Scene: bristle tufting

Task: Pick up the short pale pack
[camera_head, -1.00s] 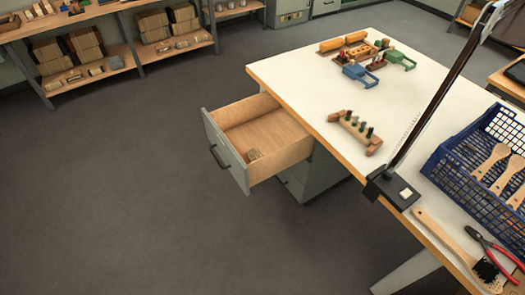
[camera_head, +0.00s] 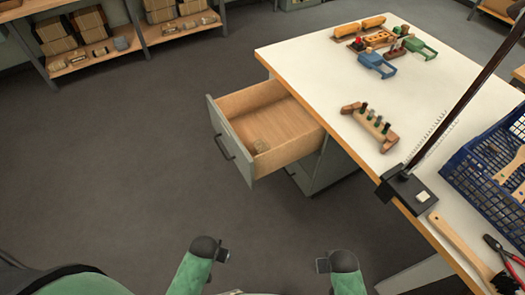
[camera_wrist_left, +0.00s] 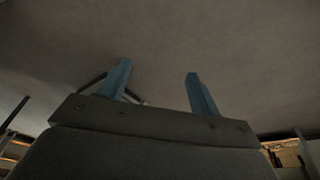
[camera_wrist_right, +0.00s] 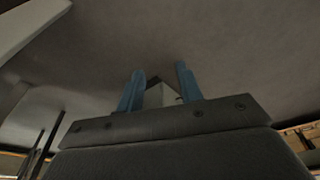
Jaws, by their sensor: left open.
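My left gripper (camera_head: 223,256) is below the drawer in the head view, well apart from the pack. Its two blue fingers (camera_wrist_left: 160,92) stand apart with nothing between them in the left wrist view. My right gripper (camera_head: 322,265) is to the right of it, also away from the drawer. Its fingers (camera_wrist_right: 160,88) are apart, with only background between them.
The white workbench (camera_head: 420,100) carries a wooden peg rack (camera_head: 370,125), colored clamps (camera_head: 376,64), a black lamp base (camera_head: 406,190), a blue basket (camera_head: 480,190) and a brush (camera_head: 460,250). Shelves (camera_head: 110,55) with bundles stand at the back left. The floor before the drawer is clear.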

